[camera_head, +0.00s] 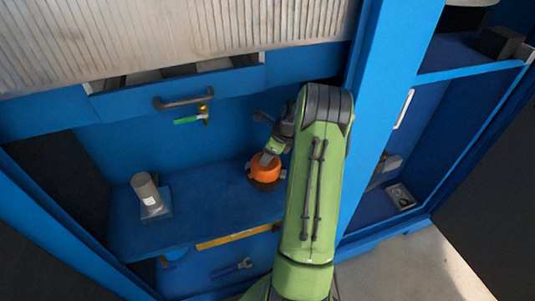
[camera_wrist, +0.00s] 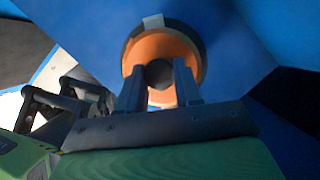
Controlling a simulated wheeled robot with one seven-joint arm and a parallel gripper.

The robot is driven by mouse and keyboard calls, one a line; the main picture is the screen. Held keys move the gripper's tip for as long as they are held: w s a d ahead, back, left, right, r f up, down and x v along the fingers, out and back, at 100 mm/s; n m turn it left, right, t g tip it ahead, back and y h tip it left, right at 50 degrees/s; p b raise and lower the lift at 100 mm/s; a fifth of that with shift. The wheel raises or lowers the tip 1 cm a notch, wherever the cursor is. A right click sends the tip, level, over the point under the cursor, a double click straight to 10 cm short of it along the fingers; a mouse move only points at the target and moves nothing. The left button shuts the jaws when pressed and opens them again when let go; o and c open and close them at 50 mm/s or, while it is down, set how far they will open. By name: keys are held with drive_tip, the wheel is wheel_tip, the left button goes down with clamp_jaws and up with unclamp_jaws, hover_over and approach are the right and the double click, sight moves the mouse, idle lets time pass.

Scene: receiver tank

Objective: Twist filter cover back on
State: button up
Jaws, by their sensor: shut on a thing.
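The filter cover, as I take it, is the orange round part with a dark rim (camera_head: 265,172), over the blue shelf right of its middle. In the wrist view the orange part (camera_wrist: 152,48) shows as a ring with a dark round centre. My gripper (camera_head: 271,158) reaches it from above and is shut on it. In the wrist view my gripper's two dark fingers (camera_wrist: 159,82) stand apart in front of the orange ring. A grey cylinder (camera_head: 147,191) stands on a blue-grey base at the shelf's left. Whether the cover touches the shelf is hard to tell.
A green-handled valve (camera_head: 191,119) sticks out of the back wall above the shelf. A dark handle (camera_head: 184,101) is on the panel above it. A blue wrench (camera_head: 232,269) lies below the shelf. A blue post (camera_head: 389,90) stands right of my arm. The shelf's middle is clear.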

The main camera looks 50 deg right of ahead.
drive_tip(key=m+h+p, duration=0.1)
drive_tip(key=m, duration=0.2)
drive_tip(key=shift+a+r, duration=0.1)
drive_tip(key=shift+a, duration=0.05)
drive_tip(key=shift+m, duration=0.3)
drive_tip(key=shift+a+m+h, duration=0.1)
drive_tip(key=shift+m+h, duration=0.5)
drive_tip(key=shift+m, duration=0.6)
drive_tip(key=shift+m+h, duration=0.3)
drive_tip(key=shift+m, duration=0.3)
drive_tip(key=shift+m+h, duration=0.4)
drive_tip(key=shift+m, duration=0.6)
drive_tip(key=o, duration=1.9)
drive_tip(key=shift+c, duration=0.2)
drive_tip(key=shift+p, duration=0.3)
